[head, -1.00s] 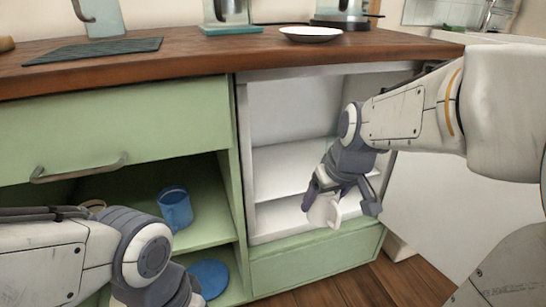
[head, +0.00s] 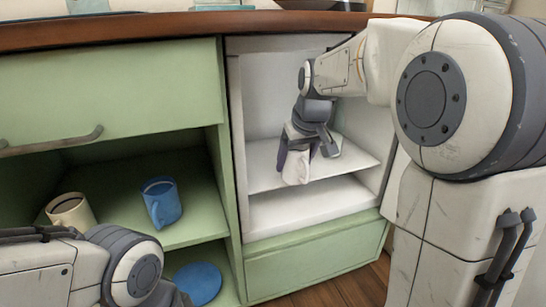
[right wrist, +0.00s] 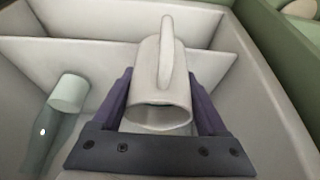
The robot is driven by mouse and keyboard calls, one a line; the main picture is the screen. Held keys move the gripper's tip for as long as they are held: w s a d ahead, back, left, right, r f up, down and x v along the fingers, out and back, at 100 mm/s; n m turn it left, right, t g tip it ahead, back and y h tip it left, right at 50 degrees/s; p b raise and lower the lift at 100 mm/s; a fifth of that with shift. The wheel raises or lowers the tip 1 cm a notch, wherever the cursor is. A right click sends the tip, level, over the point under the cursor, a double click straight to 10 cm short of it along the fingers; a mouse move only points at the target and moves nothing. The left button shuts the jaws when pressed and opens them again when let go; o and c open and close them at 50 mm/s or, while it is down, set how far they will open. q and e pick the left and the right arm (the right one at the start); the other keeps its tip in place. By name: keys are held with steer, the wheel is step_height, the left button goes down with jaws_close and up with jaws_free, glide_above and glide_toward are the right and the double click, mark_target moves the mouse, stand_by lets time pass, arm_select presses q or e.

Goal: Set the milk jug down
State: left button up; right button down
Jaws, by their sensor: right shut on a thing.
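The milk jug (head: 297,168) is off-white with a loop handle. My right gripper (head: 306,158) is shut on it, in front of or just inside the open white compartment (head: 262,105), near the height of its middle shelf (head: 347,160). In the right wrist view the jug (right wrist: 147,82) sits between the purple fingers of the gripper (right wrist: 162,92), its handle up and its open mouth towards the camera. I cannot tell whether it touches the shelf. My left arm shows at the lower left of the head view, but its gripper is not visible.
A green shelf to the left holds a cream mug (head: 72,212) and a blue mug (head: 162,202), with a blue plate (head: 197,284) below. The middle shelf looks clear around the jug.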

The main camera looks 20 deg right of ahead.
steer(key=shift+w, duration=0.65)
steer(key=shift+w+a+b, duration=0.15)
steer(key=shift+w+b, duration=0.55)
steer(key=shift+w, duration=1.1)
steer(key=shift+f+b, duration=0.7)
steer(key=shift+b, duration=0.2)
steer(key=shift+f, duration=0.1)
